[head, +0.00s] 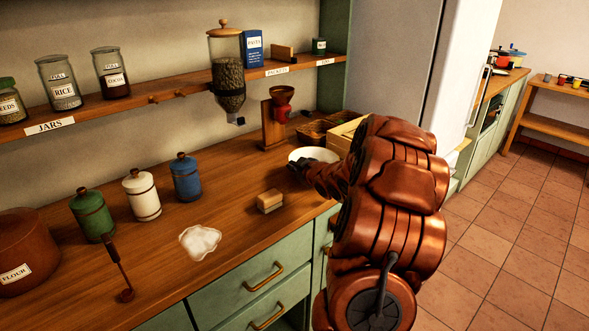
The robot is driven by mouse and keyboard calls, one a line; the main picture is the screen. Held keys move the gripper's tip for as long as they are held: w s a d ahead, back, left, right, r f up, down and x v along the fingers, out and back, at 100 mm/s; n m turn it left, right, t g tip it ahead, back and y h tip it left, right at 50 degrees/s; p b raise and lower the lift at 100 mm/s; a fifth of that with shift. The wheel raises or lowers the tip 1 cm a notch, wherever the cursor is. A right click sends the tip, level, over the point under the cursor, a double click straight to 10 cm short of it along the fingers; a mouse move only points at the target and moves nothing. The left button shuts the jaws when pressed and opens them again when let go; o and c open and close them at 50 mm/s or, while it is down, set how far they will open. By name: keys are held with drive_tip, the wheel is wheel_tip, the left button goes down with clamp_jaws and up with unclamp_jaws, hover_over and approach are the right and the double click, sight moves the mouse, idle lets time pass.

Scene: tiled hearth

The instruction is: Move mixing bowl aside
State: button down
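A white mixing bowl (322,153) stands on the wooden counter (233,186), toward its right end. My arm reaches in from the right and covers part of the bowl. My gripper (299,164) is at the bowl's near left rim, its dark fingers overlapping the rim in the head view. I cannot tell whether the fingers touch the bowl or grip it, and the gap between them is too small to make out.
A sponge block (270,201) and a white spill (199,241) lie on the counter left of my gripper. Blue (187,178), white (142,196) and green (92,216) canisters stand farther left. A wooden stand (271,125) and a wooden crate (345,134) are behind the bowl.

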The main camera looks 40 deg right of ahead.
drive_tip(key=shift+f, duration=0.2)
drive_tip(key=shift+f, duration=0.1)
drive_tip(key=c, duration=1.3)
unclamp_jaws()
drive_tip(key=v, duration=1.2)
